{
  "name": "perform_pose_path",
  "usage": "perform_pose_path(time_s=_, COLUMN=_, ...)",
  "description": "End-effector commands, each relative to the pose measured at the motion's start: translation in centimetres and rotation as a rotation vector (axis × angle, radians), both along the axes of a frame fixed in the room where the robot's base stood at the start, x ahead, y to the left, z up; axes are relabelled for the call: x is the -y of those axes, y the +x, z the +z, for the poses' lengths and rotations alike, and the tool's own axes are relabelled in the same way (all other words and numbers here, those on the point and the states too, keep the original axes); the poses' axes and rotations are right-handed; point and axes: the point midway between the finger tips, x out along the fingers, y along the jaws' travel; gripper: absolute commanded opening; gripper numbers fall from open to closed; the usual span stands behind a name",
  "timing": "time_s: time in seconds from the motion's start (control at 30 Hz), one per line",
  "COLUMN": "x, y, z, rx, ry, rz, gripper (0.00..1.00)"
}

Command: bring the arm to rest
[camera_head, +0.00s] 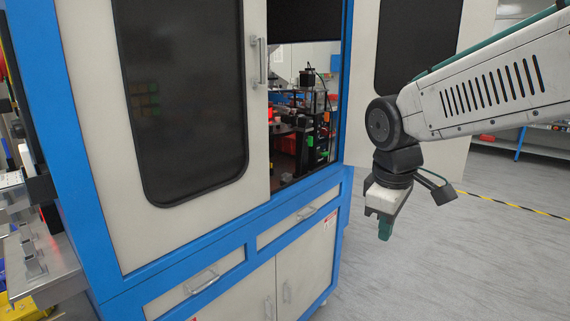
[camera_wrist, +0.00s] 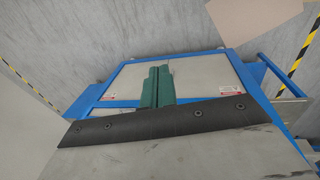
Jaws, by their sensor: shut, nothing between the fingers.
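My gripper (camera_head: 385,229) hangs from my white arm at the right of the head view, pointing down beside the blue-framed cabinet (camera_head: 255,222) and apart from it. In the wrist view the green fingers of my gripper (camera_wrist: 158,72) lie side by side, shut and empty. Behind them, the wrist view shows a pale panel in a blue frame (camera_wrist: 107,100).
The cabinet has a dark window (camera_head: 185,100), drawers and lower doors; its open bay shows machinery (camera_head: 310,125). A metal fixture table (camera_head: 50,270) stands at the far left. Grey floor (camera_head: 450,265) with a yellow-black stripe (camera_head: 510,204) is clear below and right of my gripper.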

Motion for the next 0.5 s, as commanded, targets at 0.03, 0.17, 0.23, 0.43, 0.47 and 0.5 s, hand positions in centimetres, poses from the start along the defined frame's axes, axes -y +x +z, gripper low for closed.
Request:
perform_pose_path(time_s=0.03, x=1.5, y=-3.1, z=-0.1, rx=-0.017, ry=0.027, rz=-0.149, gripper=0.0)
perform_pose_path(time_s=0.17, x=4.2, y=-10.4, z=-1.0, rx=-0.064, ry=0.086, rz=-0.511, gripper=0.0)
perform_pose_path(time_s=0.23, x=5.2, y=-13.8, z=-1.6, rx=-0.079, ry=0.11, rz=-0.66, gripper=0.0)
perform_pose_path(time_s=0.43, x=6.9, y=-19.7, z=-2.8, rx=-0.064, ry=0.165, rz=-0.829, gripper=0.0)
perform_pose_path(time_s=0.47, x=7.0, y=-20.0, z=-2.8, rx=-0.053, ry=0.173, rz=-0.837, gripper=0.0)
perform_pose_path(time_s=0.5, x=7.2, y=-20.3, z=-2.7, rx=-0.038, ry=0.18, rz=-0.846, gripper=0.0)
